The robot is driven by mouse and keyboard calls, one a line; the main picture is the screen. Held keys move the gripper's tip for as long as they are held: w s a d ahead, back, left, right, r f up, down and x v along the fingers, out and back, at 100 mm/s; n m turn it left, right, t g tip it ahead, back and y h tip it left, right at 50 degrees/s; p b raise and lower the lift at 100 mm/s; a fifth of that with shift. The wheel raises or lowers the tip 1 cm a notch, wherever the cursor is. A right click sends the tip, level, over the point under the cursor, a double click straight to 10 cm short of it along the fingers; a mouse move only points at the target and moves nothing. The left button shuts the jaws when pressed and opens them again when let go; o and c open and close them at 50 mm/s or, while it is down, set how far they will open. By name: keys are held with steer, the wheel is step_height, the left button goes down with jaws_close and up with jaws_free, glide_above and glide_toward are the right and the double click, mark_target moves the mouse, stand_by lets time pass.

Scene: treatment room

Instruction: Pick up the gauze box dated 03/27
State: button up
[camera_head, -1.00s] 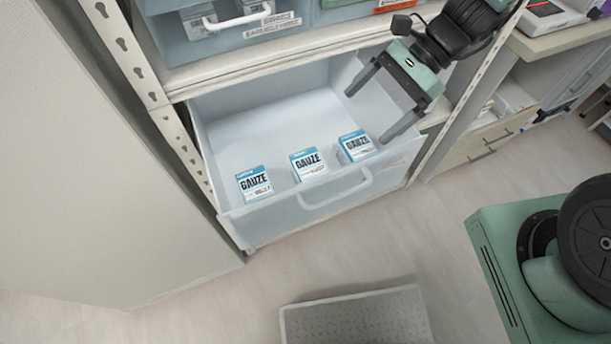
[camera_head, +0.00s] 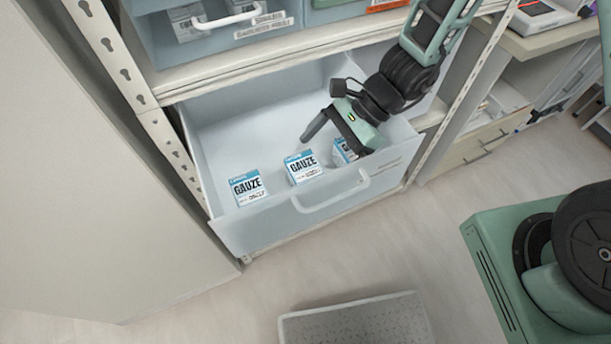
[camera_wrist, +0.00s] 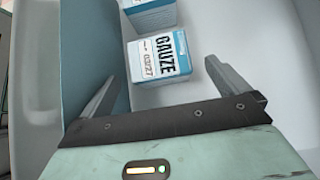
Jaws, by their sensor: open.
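In the wrist view a white and blue gauze box (camera_wrist: 160,56) shows the date 03/27. My gripper (camera_wrist: 166,58) is open, with one finger on each side of this box's near end. It holds nothing. In the head view my gripper (camera_head: 328,152) is low over the right part of the open drawer and partly covers the right gauze box (camera_head: 342,153). That box appears to be the 03/27 one. A middle gauze box (camera_head: 303,168) and a left gauze box (camera_head: 247,187) stand in the same row. Their dates are too small to read.
The pulled-out drawer (camera_head: 240,232) has a front wall and handle close to the boxes. The drawer floor behind them is clear. A shelf with closed upper bins (camera_head: 220,45) is above. A grey step (camera_head: 355,320) is on the floor.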

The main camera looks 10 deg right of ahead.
mark_target(314, 165)
steer(key=x, duration=0.6)
steer(key=shift+c, duration=0.3)
steer(key=shift+r, duration=0.1)
steer(key=c, duration=1)
